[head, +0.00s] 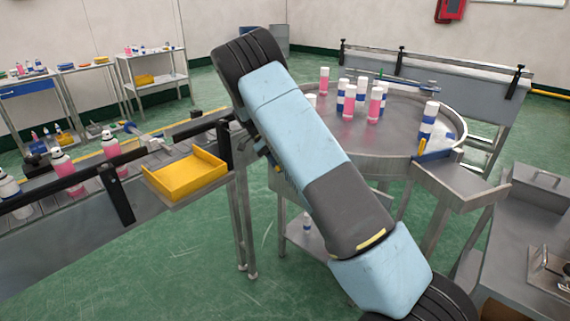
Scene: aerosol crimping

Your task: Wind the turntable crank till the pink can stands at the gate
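The turntable (400,140) is a round grey metal table with a raised rim, right of my arm. Several pink cans with white caps stand on it, among them one near the middle (374,106), one left of it (347,103) and one farther back (324,82). Blue-and-white cans (428,118) stand at its right side, beside a blue and yellow piece at the rim opening (436,155) that looks like the gate. No pink can shows at that opening. I cannot make out the crank. My arm crosses the middle of the view and hides the table's left part; my gripper is not visible.
A yellow tray (186,176) sits beside a conveyor (75,195) carrying pink and white cans at left. A metal chute (462,185) leads off the turntable's right front. A grey bench (535,225) stands at far right. Green floor is open at lower left.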

